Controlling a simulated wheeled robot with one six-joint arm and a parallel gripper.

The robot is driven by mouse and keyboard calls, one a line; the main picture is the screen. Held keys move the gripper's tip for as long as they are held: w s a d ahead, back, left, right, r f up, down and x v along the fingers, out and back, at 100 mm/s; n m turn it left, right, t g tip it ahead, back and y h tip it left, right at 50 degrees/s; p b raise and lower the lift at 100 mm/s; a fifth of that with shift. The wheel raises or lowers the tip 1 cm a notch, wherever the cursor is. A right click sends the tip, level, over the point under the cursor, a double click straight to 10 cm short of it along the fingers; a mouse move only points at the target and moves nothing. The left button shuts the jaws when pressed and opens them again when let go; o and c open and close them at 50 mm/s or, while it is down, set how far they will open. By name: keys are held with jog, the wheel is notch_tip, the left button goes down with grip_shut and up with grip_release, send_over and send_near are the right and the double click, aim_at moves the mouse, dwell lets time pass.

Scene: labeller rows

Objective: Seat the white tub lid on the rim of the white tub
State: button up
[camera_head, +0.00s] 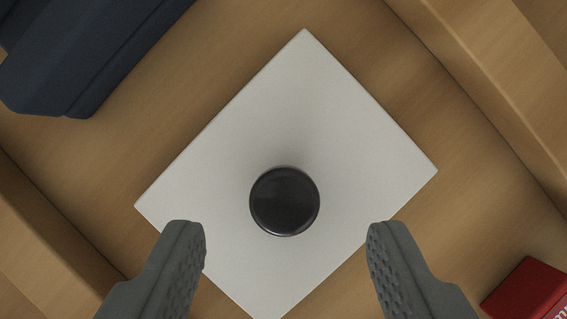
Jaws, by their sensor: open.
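A white square lid (300,105) with a round black knob (285,201) fills the middle of the camera view, turned so that its corners point up, down, left and right. It looks like the white tub lid. My gripper (286,230) is open, with one grey finger on each side of the knob and clear gaps between. The fingers do not appear to touch the knob. I cannot tell whether a tub is beneath the lid; no tub shows separately.
Wooden walls run along the right (500,85) and lower left (40,240), around a wooden floor (180,120). A dark blue object (85,55) is at the upper left. A red object (525,290) with white lettering is at the lower right.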

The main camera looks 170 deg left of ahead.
aim_at(284, 203)
jog(key=x, duration=0.3)
jog(key=shift+f, duration=0.25)
jog(key=c, duration=1)
jog(key=shift+c, duration=0.2)
jog(key=shift+r, duration=0.15)
notch_tip(284, 203, up, 10)
